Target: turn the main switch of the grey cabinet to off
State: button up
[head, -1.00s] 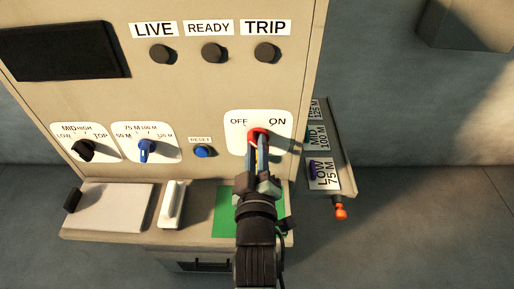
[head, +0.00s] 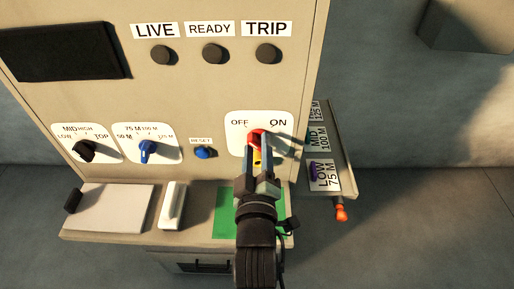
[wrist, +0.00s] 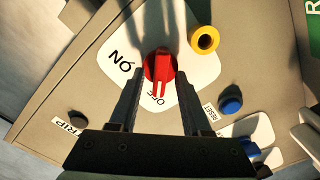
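The main switch is a red knob (wrist: 159,66) on a white plate (wrist: 196,78) of the grey cabinet (head: 200,100). In the wrist view its white-marked handle points toward the OFF label. The head view shows part of the red knob (head: 256,136) beyond my fingers. My gripper (head: 258,150) is open in front of the knob. The wrist view shows one finger on each side of the knob, with narrow gaps, and nothing gripped.
A blue reset button (head: 204,152) and two selector knobs lie left. A shelf (head: 151,237) juts below, and a side rack (head: 342,155) with labelled cards stands right. The LIVE, READY and TRIP lamps look dark.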

jog(key=shift+s, duration=0.1)
jog(key=shift+s+f, duration=0.15)
jog(key=shift+s, duration=0.15)
jog(key=s+b, duration=0.3)
jog(key=s, duration=0.9)
jog(key=shift+b, duration=0.3)
